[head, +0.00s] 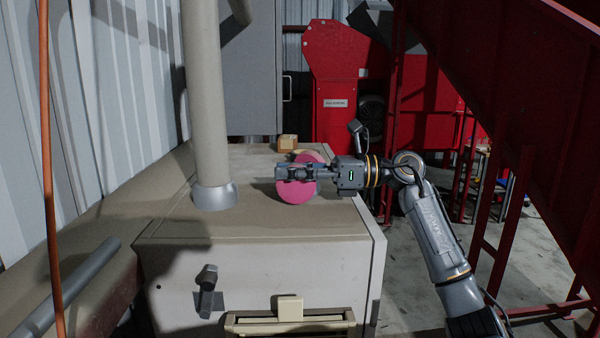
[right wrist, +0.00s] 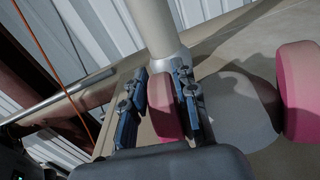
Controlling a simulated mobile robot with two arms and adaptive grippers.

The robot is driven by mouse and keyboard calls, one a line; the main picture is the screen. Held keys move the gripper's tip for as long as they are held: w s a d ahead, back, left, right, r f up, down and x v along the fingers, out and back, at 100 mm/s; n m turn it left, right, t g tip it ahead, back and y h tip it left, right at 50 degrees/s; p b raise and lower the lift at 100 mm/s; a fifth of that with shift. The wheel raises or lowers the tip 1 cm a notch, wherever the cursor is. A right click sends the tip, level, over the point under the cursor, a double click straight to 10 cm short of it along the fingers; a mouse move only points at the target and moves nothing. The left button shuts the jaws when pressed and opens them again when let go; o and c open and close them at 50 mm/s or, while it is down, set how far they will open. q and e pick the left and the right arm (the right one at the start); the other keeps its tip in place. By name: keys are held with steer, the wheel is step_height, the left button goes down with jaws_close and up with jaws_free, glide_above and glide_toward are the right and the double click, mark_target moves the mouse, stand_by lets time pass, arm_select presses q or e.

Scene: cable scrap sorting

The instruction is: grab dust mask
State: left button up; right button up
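The dust mask shows as two round pink filters on top of the beige cabinet. The near filter (head: 294,192) stands on edge, and part of the far one (head: 308,156) shows behind my gripper. My right gripper (head: 283,172) reaches in from the right over the near filter. In the right wrist view its two fingers (right wrist: 162,80) are on either side of one pink filter (right wrist: 164,105). A narrow gap shows at the left finger; the right finger is close against the filter. The other filter (right wrist: 303,92) is at the right edge. My left gripper is not in view.
A beige vertical pipe (head: 205,100) rises from the cabinet top (head: 240,228) left of the mask. A small tan block (head: 288,142) sits at the back. An orange cable (head: 48,170) hangs at left. Red machinery (head: 340,85) stands behind, and a red sloping structure (head: 510,80) at right.

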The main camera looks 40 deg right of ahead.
steer(key=shift+s+d, duration=0.1)
steer(key=c, duration=0.3)
jaws_close()
